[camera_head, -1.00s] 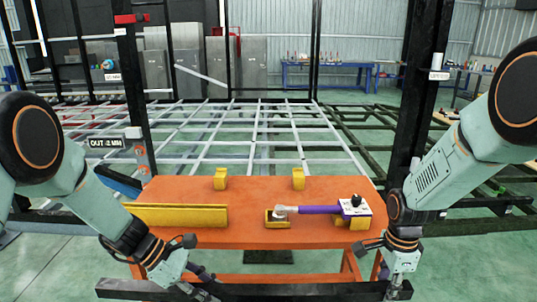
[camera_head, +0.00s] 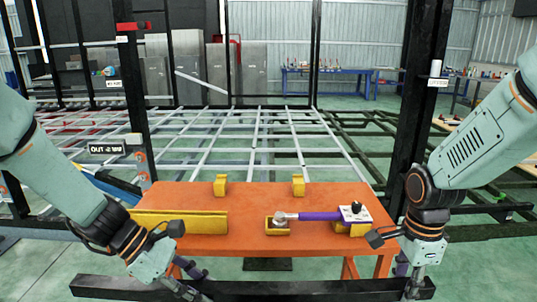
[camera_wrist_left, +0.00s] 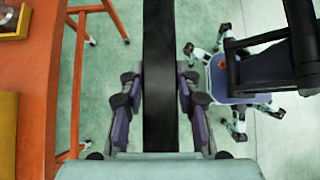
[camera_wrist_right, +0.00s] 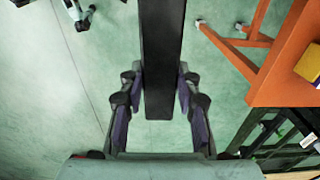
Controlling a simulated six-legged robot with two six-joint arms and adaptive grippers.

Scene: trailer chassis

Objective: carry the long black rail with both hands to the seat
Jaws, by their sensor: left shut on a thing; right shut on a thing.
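The long black rail (camera_head: 310,290) lies level across the bottom of the head view, in front of the orange table's near edge and apart from it. My left gripper (camera_head: 192,291) is shut on its left half; my right gripper (camera_head: 414,284) is shut near its right end. In the left wrist view the rail (camera_wrist_left: 160,45) runs between the fingers (camera_wrist_left: 158,88). In the right wrist view the rail (camera_wrist_right: 161,45) ends between the fingers (camera_wrist_right: 160,88). I cannot tell which part is the seat; two yellow supports (camera_head: 220,185) (camera_head: 298,184) stand on the table's far side.
The orange table (camera_head: 250,250) carries a yellow bar (camera_head: 180,221) and a purple-handled tool (camera_head: 320,215). Black uprights (camera_head: 137,110) (camera_head: 418,110) stand at both sides. A grid frame (camera_head: 220,135) lies behind. Green floor is clear before the table.

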